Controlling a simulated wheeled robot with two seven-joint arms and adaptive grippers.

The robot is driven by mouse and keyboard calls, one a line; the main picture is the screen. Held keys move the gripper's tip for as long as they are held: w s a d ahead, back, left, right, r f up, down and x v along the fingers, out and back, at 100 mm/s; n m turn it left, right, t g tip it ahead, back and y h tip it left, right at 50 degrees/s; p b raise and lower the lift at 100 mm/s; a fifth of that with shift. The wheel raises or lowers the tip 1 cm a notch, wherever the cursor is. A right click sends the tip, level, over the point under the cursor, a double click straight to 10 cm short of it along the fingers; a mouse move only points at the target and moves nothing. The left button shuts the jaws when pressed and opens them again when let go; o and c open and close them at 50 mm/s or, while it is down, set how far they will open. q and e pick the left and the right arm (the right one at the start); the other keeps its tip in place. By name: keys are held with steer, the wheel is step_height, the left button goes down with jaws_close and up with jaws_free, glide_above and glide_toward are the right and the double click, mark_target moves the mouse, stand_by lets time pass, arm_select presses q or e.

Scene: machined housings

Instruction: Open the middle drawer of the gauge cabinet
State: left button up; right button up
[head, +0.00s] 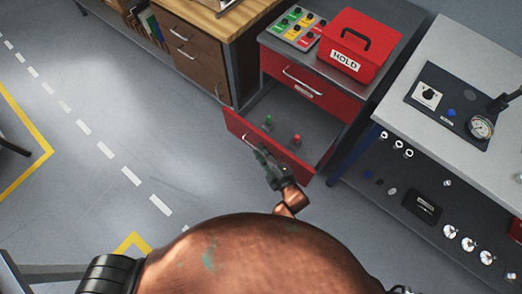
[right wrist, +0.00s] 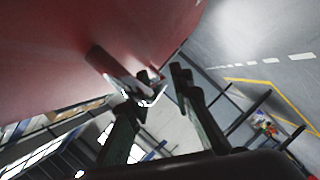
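The gauge cabinet (head: 352,100) is grey with red drawers and stands at upper centre in the head view. Its top drawer (head: 310,85) is closed. The drawer below it (head: 240,127) is pulled well out, with small green and red knobbed pieces inside. Whether another drawer lies under it is hidden. My right gripper (head: 258,157) is at the front of this open drawer. In the right wrist view its fingers (right wrist: 162,78) are apart, close to the metal handle (right wrist: 122,84) on the red front. No firm grip on the handle shows. My left gripper is out of view.
A red HOLD box (head: 361,46) and a tray of coloured pieces (head: 297,28) sit on the cabinet. A wooden-topped drawer unit (head: 196,55) stands left, and a bench with a gauge panel (head: 451,108) right. The floor left of the open drawer is clear.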

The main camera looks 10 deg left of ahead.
steer(key=shift+o, duration=0.4)
steer(key=shift+d, duration=0.1)
steer(key=v, duration=1.2)
